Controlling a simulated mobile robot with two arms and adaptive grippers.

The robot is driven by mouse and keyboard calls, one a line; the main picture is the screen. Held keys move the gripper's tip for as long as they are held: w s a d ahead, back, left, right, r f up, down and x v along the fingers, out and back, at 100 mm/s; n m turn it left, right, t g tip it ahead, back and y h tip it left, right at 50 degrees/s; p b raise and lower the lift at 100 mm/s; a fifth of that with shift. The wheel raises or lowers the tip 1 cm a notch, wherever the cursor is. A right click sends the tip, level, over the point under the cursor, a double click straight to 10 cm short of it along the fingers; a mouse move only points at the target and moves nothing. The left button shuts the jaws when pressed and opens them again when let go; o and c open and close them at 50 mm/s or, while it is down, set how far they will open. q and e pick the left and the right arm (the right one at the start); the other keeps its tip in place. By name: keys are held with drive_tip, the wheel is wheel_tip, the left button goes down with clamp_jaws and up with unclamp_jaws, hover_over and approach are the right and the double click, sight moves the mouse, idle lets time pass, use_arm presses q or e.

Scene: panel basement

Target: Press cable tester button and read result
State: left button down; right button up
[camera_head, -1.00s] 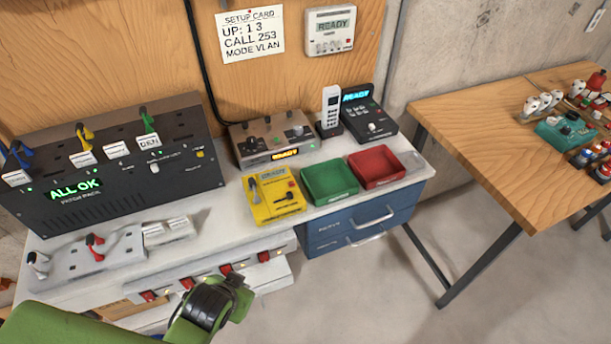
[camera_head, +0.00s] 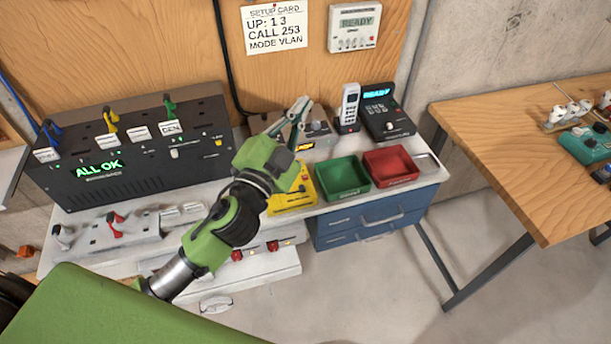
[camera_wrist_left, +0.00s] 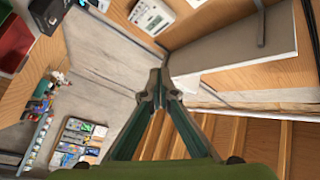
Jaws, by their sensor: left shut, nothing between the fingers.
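A yellow device (camera_head: 290,203), probably the cable tester, lies on the white bench left of the green tray. My left arm hides most of it, including its display and any button. My left gripper (camera_head: 299,108) is shut and empty, its fingertips pointing up and away in front of the grey-brown device (camera_head: 322,134), which it partly covers. I cannot tell whether it touches that device. In the left wrist view the shut fingertips (camera_wrist_left: 160,80) meet with nothing between them. My right gripper is not in view.
A green tray (camera_head: 341,193) and a red tray (camera_head: 416,178) stand right of the yellow device. A handset (camera_head: 349,104) and a black phone (camera_head: 385,115) stand behind them. The black patch panel (camera_head: 140,165) at left reads "ALL OK".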

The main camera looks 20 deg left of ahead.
use_arm(q)
drive_tip(key=s+d+r+m+g+h, duration=0.25)
drive_tip(key=d+m+g+h, duration=0.55)
drive_tip(key=d+m+h, duration=0.9)
drive_tip(key=w+a+f+m+g+y, duration=0.2)
drive_tip(key=a+f+m+y, duration=0.1)
drive_tip(key=a+f+y, duration=0.3)
drive_tip(key=w+a+f+m+g+y, duration=0.2)
drive_tip(key=a+f+y, duration=0.5)
drive_tip(key=a, duration=0.4)
drive_tip(key=m+g, duration=0.1)
drive_tip(key=m, duration=0.1)
drive_tip(key=shift+w+a+m, duration=0.3)
drive_tip(key=shift+f, duration=0.15)
